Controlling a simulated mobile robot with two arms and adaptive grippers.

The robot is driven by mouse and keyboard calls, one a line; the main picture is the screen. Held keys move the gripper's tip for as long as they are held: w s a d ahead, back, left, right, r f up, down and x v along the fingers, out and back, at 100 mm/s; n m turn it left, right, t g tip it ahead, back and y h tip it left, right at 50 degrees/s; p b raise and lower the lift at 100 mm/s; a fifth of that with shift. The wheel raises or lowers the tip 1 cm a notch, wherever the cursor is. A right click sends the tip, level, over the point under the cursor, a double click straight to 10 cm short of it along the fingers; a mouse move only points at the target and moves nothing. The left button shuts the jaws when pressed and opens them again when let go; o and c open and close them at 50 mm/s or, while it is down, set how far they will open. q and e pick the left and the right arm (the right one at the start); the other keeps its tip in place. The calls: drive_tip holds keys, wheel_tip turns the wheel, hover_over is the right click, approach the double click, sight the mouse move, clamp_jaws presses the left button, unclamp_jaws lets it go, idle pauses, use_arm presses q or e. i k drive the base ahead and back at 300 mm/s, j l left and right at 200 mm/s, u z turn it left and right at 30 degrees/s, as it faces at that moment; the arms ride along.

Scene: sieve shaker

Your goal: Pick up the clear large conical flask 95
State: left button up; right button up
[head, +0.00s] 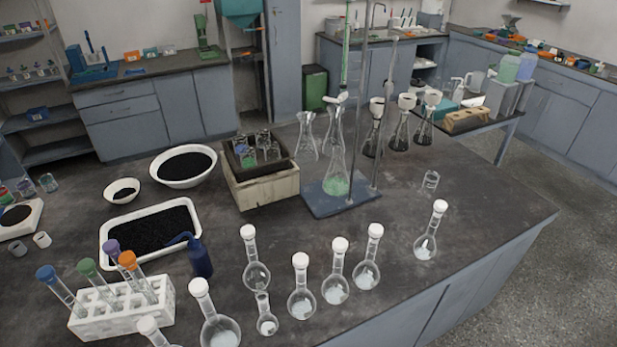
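Clear conical flasks stand near the middle of the dark bench. One clear, empty-looking conical flask (306,140) stands just behind and left of the blue stand base. Another clear conical flask shape (333,125) overlaps the flask in front of it. A conical flask with green liquid (336,183) stands on the blue stand base (318,205) under the burette (345,55). No label "95" is readable, so I cannot tell which flask carries that name. Neither of my grippers is in view.
Conical flasks with dark contents (399,137) stand right of the stand rod. Several white-stoppered round flasks (301,300) line the front edge. A wooden box (262,188) stands left of the stand. A small beaker (430,181) is at right; bench around it is clear.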

sight(337, 183)
drive_tip(key=i+l+u, duration=0.1)
drive_tip(key=u, duration=0.35)
drive_tip(key=l+u, duration=0.6)
drive_tip(key=u, duration=0.3)
drive_tip(key=l+u, duration=0.25)
drive_tip(key=u, duration=0.15)
